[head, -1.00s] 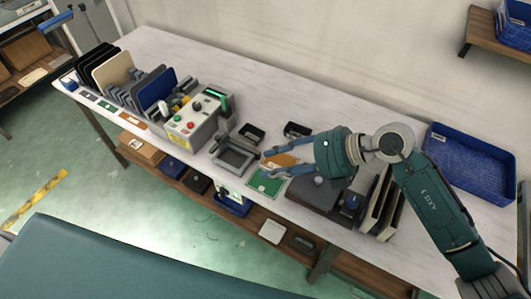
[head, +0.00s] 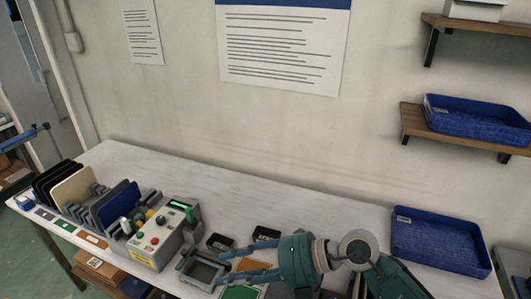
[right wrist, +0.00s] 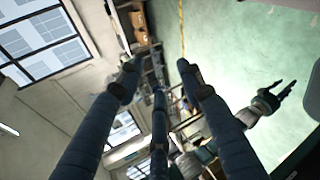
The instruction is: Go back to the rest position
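My right gripper (head: 221,266) reaches in from the lower right in the head view, over the front of the white table (head: 240,195). Its blue fingers are spread apart with nothing between them. The right wrist view shows the same fingers (right wrist: 158,74) apart and empty. Below the fingers in the head view lie an orange panel (head: 250,263) and a green panel (head: 240,292), partly hidden. My left gripper (right wrist: 279,93) shows only in the right wrist view, at the right, with its fingers apart and empty.
A control box (head: 155,238) with buttons, a grey square frame (head: 203,272) and a rack of upright panels (head: 75,190) stand left of my right gripper. A blue crate (head: 440,241) is at the right. Shelves (head: 465,137) are on the wall above.

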